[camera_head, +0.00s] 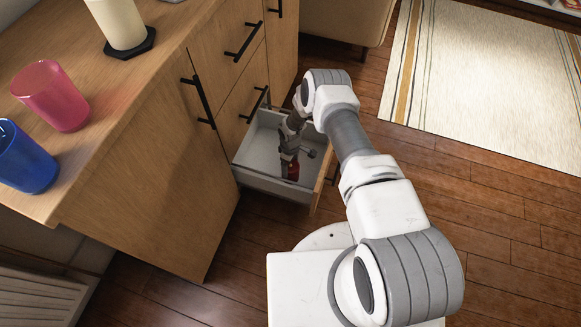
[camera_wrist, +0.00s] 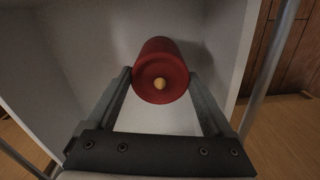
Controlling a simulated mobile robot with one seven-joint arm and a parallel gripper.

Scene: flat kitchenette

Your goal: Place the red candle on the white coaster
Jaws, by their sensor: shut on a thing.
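The red candle (camera_wrist: 158,62) is between the two fingers of my gripper (camera_wrist: 160,85) in the wrist view. The gripper is shut on it, and the candle's round end with a pale yellowish spot faces the camera. In the head view my gripper (camera_head: 289,165) reaches down into an open drawer (camera_head: 262,180), and a small part of the red candle (camera_head: 293,171) shows there. I cannot tell whether the candle touches the drawer floor. No white coaster is visible in either view.
A cream candle (camera_head: 121,22) stands on a black coaster (camera_head: 131,47) on the wooden counter (camera_head: 110,100). A pink cup (camera_head: 52,96) and a blue cup (camera_head: 24,158) stand near the counter's left. The drawer walls and front surround my gripper closely.

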